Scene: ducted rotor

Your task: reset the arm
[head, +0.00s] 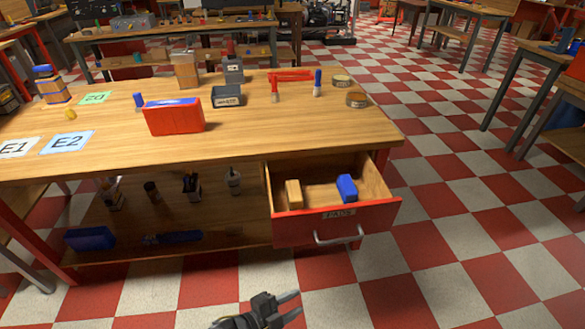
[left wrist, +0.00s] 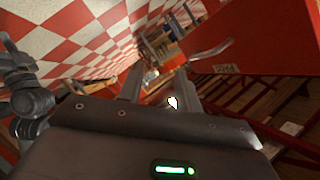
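My left gripper (head: 284,302) is at the bottom of the head view, in the open space in front of the workbench (head: 240,148) and below the open drawer (head: 300,230). In the left wrist view its two fingers (left wrist: 162,88) are spread apart with nothing held between them. The red drawer front and its handle also show in the left wrist view (left wrist: 255,40), beyond the fingers. The gripper appears clear of the drawer. My right gripper is in neither view.
The drawer juts out and holds a tan block (head: 294,194) and a blue block (head: 346,188). A red box (head: 174,116), a dark bin (head: 228,97) and several small items stand on the workbench top. The checkered floor (head: 470,240) to the right is free.

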